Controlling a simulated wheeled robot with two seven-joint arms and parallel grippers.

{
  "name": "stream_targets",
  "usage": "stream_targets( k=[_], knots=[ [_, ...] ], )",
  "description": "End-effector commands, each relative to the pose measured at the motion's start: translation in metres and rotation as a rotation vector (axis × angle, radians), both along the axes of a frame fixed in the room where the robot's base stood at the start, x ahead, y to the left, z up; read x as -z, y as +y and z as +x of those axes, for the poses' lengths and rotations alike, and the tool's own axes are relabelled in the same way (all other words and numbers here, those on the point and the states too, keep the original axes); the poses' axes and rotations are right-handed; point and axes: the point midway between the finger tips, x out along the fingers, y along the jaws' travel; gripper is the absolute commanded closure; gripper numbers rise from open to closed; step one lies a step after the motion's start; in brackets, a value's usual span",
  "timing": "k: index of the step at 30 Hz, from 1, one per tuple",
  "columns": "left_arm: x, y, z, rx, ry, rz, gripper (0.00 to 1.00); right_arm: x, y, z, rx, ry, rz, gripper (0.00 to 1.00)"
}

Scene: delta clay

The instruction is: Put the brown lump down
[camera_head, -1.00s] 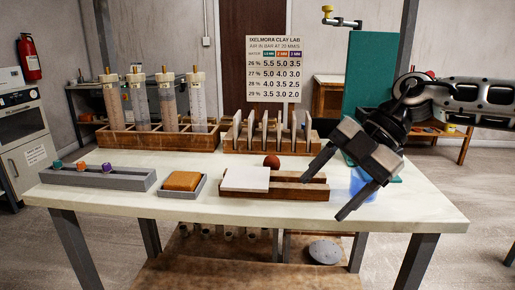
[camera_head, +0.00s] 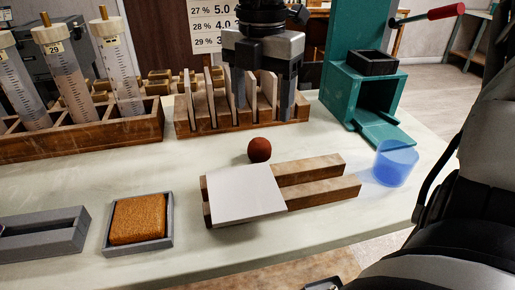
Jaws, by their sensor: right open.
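The brown lump (camera_head: 259,150), a small round reddish-brown ball, is just behind a white square tile (camera_head: 243,194). The tile lies tilted across two wooden rails (camera_head: 318,182). Whether the ball touches the tile or rails is hard to tell. My right gripper (camera_head: 263,104) points down at the top middle, its two fingers spread apart. It is over the wooden rack (camera_head: 190,128) of upright slabs, behind and above the ball, and not touching the ball. One or two pale slabs show between the fingers; I cannot tell whether they touch. My left gripper is out of view.
A blue translucent cup (camera_head: 396,164) stands right of the rails, below a green press (camera_head: 361,98). An orange-brown sponge-like block (camera_head: 138,219) sits in a grey tray (camera_head: 110,238) at left. Upright tubes stand in a wooden rack (camera_head: 90,147). My own arm fills the right edge.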

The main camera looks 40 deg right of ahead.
Motion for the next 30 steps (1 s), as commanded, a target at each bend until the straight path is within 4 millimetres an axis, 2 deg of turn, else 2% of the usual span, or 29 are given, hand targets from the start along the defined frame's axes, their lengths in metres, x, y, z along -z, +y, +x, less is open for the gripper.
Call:
stream_targets(
  k=[1, 3, 11, 18, 22, 28, 29, 30],
  knots=[
    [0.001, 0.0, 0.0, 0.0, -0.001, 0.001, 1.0, 0.011, 0.0, -0.001, -0.002, 0.005, 0.002, 0.33],
    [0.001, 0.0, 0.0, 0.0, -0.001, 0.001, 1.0, 0.021, 0.0, 0.0, -0.001, 0.003, 0.001, 0.33],
    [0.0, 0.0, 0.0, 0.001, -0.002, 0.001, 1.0, 0.039, 0.001, -0.001, -0.002, 0.004, 0.002, 0.33],
    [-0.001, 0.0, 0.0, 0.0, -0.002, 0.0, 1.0, 0.075, 0.002, -0.001, -0.001, 0.005, 0.002, 0.33],
    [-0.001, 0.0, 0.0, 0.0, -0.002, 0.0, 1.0, 0.083, 0.003, -0.001, -0.001, 0.001, 0.003, 0.33],
    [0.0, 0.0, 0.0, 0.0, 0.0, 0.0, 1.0, 0.083, 0.002, 0.0, -0.001, -0.001, 0.001, 0.33],
    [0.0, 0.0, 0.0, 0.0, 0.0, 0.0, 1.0, 0.083, 0.002, 0.0, -0.001, -0.001, 0.001, 0.39],
    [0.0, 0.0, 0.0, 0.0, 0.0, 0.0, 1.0, 0.083, 0.002, 0.0, -0.001, -0.001, 0.001, 0.5]
  ],
)
